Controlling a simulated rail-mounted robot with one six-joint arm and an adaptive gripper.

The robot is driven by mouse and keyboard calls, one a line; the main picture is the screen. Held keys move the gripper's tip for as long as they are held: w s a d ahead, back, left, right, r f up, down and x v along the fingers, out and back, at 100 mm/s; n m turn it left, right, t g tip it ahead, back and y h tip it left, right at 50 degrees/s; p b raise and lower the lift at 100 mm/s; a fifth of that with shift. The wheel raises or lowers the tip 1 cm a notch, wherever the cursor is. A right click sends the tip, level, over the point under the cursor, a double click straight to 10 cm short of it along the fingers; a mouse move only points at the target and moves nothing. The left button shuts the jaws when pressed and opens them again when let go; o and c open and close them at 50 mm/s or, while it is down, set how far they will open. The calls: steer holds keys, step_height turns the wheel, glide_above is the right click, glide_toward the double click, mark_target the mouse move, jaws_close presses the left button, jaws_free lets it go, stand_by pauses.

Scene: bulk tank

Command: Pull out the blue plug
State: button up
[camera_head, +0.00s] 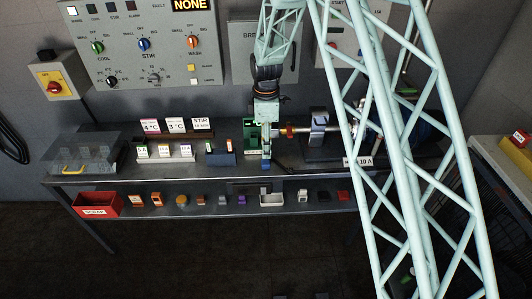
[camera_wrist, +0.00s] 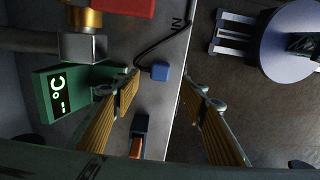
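The blue plug (camera_wrist: 160,72) is a small blue block near the bench's front edge in the wrist view, with a black cable running beside it. In the head view a small blue patch (camera_head: 266,166) shows just under my gripper (camera_head: 266,153); it appears to be the same plug, partly hidden. My gripper (camera_wrist: 162,108) is open, with its ribbed yellow finger pads wide apart. The plug appears between and beyond the fingers, and nothing is held. The green display unit (camera_wrist: 68,103) stands left of the fingers; it also shows in the head view (camera_head: 250,136).
A dark blue holder with an orange piece (camera_wrist: 139,128) is close to the fingers. A pipe with a red fitting (camera_head: 290,131) lies right of my gripper. Small labelled stands (camera_head: 165,150) are at left. A lower shelf (camera_head: 330,208) carries a red scrap bin (camera_head: 97,205).

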steer(key=shift+r, duration=1.85)
steer(key=shift+r, duration=0.1)
steer(key=s+d+r+m+t, duration=0.1)
steer(key=s+d+r+m, duration=0.2)
steer(key=s+d+r, duration=0.5)
steer(key=s+d+r+m, duration=0.1)
steer(key=s+r+m, duration=0.3)
steer(key=r, duration=0.8)
steer(key=s+d+r+m+t, duration=0.1)
steer(key=s+d+r+m, duration=0.1)
steer(key=s+d+r, duration=0.5)
steer(key=s+d+r+m, duration=0.2)
steer(key=s+r+m, duration=0.1)
steer(key=s, duration=0.8)
steer(key=s+d+r+m+t, duration=0.1)
steer(key=s+d+r+m, duration=0.1)
steer(key=s, duration=0.8)
steer(key=s+d+r+m+t, duration=0.1)
steer(key=s+r+m, duration=0.3)
steer(key=s, duration=0.7)
steer(key=shift+s+d+r+m, duration=0.3)
steer(key=shift+d+r+m, duration=0.15)
steer(key=shift+d, duration=0.35)
